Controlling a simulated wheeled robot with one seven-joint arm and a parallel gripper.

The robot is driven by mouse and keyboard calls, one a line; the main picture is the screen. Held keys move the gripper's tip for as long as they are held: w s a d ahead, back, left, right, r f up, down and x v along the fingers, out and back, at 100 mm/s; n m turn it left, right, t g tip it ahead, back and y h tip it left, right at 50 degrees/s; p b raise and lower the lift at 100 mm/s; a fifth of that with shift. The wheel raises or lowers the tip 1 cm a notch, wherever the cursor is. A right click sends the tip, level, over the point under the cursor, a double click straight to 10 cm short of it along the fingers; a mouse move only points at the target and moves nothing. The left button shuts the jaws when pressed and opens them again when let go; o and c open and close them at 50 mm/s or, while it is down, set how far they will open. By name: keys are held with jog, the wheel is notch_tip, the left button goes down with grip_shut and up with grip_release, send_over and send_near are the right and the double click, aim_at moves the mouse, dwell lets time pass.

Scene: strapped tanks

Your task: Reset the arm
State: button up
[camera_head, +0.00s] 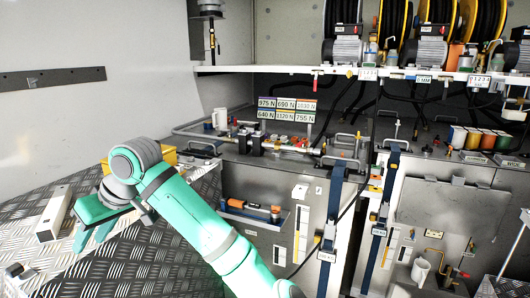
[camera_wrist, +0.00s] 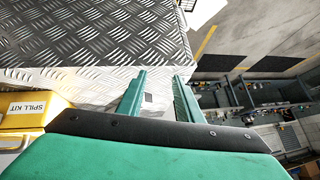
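My gripper (camera_head: 92,238) is at the left of the head view, on the end of my green arm, above the ribbed metal plate (camera_head: 128,268). Its two green fingers are spread apart with nothing seen between them. In the wrist view my gripper (camera_wrist: 159,80) also shows its fingers apart and empty, with bare plate and the plate's edge beyond them. The arm is bent, reaching from the bottom middle up to the left, then down to the gripper.
A pale rectangular bar (camera_head: 54,213) lies on the plate left of my gripper. A yellow spill kit box (camera_wrist: 28,117) is close at left in the wrist view. Grey tanks with blue straps (camera_head: 383,215) stand right. Hose reels (camera_head: 487,20) sit on a shelf (camera_head: 300,69).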

notch_tip(320, 180, down, 16)
jog(key=w+a+m+t+y, duration=0.1)
jog(key=w+m+t+y, duration=0.1)
jog(key=m+t+y, duration=0.3)
jog(key=s+d+f+m+t+h, duration=0.1)
jog(key=s+d+f+m+t, duration=0.3)
jog(key=d+f, duration=0.4)
jog(key=s+d+f+m+t+h, duration=0.25)
jog(key=d+f+m, duration=0.3)
jog(key=f, duration=0.45)
jog(key=s+d+f+m+t+h, duration=0.1)
jog(key=s+d+f+h, duration=0.25)
jog(key=s+d, duration=0.45)
jog(key=s+d+f+m+t+h, duration=0.1)
jog(key=s+d+f+t+h, duration=0.15)
jog(key=s+d+f, duration=0.4)
jog(key=s+d+r+n+h, duration=0.1)
jog(key=s+d+r, duration=0.2)
jog(key=s+d, duration=0.3)
jog(key=s+d+r+n+h, duration=0.2)
jog(key=s+d+r, duration=0.2)
jog(key=s, duration=0.9)
jog(key=shift+d+r, duration=0.15)
jog(key=shift+d, duration=0.8)
